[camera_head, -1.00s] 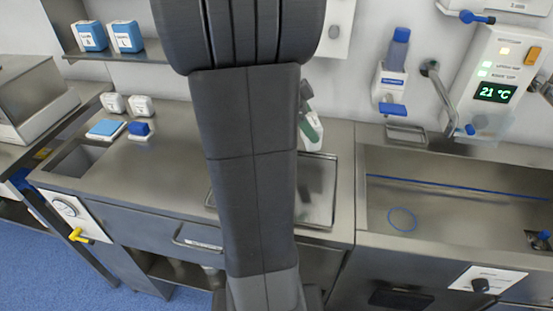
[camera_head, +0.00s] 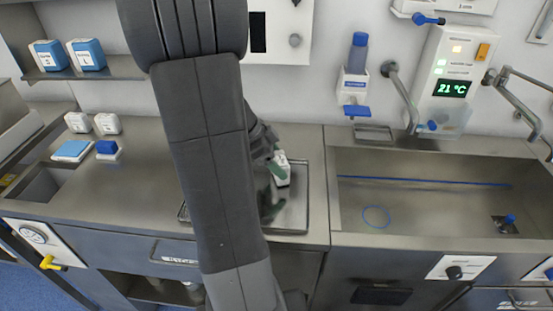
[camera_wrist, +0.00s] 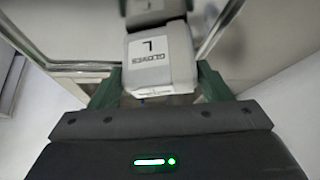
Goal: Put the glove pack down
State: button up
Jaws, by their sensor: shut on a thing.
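The glove pack (camera_wrist: 160,58) is a grey-white block whose label reads "GLOVES" and "L" in the wrist view. My gripper (camera_wrist: 158,88) is shut on it, with one green finger on each side. In the head view the pack (camera_head: 282,168) shows as a small white block beside my green fingers, over the shiny metal tray (camera_head: 303,215). My arm hides part of the tray and most of my gripper. The tray's rim (camera_wrist: 78,67) shows behind the pack in the wrist view. I cannot tell whether the pack touches the tray.
Two white boxes (camera_head: 107,124), a light blue pack (camera_head: 73,150) and a dark blue-topped item (camera_head: 107,149) stand on the left counter. A sink basin (camera_head: 440,215) lies right of the tray. A dispenser (camera_head: 354,85) hangs on the wall behind.

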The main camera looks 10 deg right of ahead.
jog(key=shift+w+a+f+b, duration=0.1)
jog(key=shift+w+f+b, duration=0.05)
jog(key=shift+f+b, duration=0.15)
jog(key=o, duration=1)
jog(key=shift+r, duration=0.15)
jog(key=shift+c, duration=0.2)
jog(key=shift+s+r+p, duration=0.2)
jog(key=shift+p, duration=0.15)
jog(key=v, duration=1.1)
jog(key=shift+r, duration=0.4)
jog(key=shift+w+a, duration=0.1)
